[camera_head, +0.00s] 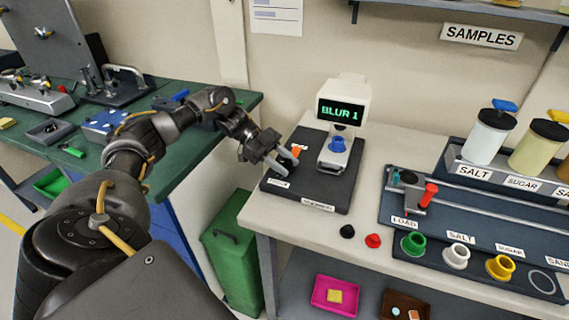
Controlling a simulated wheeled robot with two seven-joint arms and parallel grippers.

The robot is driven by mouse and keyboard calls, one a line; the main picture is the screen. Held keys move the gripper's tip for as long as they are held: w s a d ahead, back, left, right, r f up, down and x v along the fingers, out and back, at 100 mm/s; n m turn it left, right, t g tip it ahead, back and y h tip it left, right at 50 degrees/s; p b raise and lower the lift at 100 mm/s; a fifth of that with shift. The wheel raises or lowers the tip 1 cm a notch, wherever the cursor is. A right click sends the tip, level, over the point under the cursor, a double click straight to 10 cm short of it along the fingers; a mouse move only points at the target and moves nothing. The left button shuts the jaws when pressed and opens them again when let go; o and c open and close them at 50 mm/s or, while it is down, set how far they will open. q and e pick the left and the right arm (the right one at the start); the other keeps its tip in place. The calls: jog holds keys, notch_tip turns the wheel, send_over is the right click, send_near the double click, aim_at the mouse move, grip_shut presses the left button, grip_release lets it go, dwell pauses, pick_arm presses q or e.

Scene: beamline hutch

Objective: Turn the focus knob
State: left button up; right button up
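The microscope-like device (343,105) stands on a dark base plate (335,195) on the white table. Its screen (340,112) reads "BLUR 1" in green. A small dark knob with an orange mark (296,151) sits on the left part of the plate; it looks like the focus knob. My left gripper (284,158) is at this knob, with its fingers apart and pointing right. The knob is partly hidden, and I cannot tell whether the fingers touch it. A blue piece (337,144) sits under the device's head. My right gripper is not in view.
A rail unit marked LOAD (405,222) with a red handle (429,193) lies to the right. Coloured rings, a black cap (347,231) and a red cap (373,240) are in front. Labelled jars (488,135) stand behind. A green bin (232,250) is below left.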

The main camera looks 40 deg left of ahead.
aim_at(285, 161)
pick_arm(q)
jog(key=o, duration=0.3)
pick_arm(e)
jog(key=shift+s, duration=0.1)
pick_arm(q)
jog(key=shift+o, duration=0.2)
jog(key=shift+a+r+b, duration=0.1)
jog(key=shift+a+b, duration=0.4)
jog(key=shift+a, duration=0.1)
jog(key=shift+a+r+b, duration=0.15)
jog(key=shift+a+b, duration=0.3)
jog(key=shift+a, duration=0.15)
jog(key=p+v, duration=0.1)
jog(key=v, duration=0.2)
jog(key=shift+s+r+p, duration=0.1)
jog(key=shift+r+p, duration=0.3)
jog(key=shift+r, duration=0.1)
jog(key=shift+f+p+v, duration=0.1)
jog(key=shift+p+v, duration=0.7)
jog(key=shift+v, duration=0.45)
jog(key=shift+f+p+v, duration=0.15)
jog(key=shift+p+v, duration=0.6)
jog(key=shift+v, duration=0.5)
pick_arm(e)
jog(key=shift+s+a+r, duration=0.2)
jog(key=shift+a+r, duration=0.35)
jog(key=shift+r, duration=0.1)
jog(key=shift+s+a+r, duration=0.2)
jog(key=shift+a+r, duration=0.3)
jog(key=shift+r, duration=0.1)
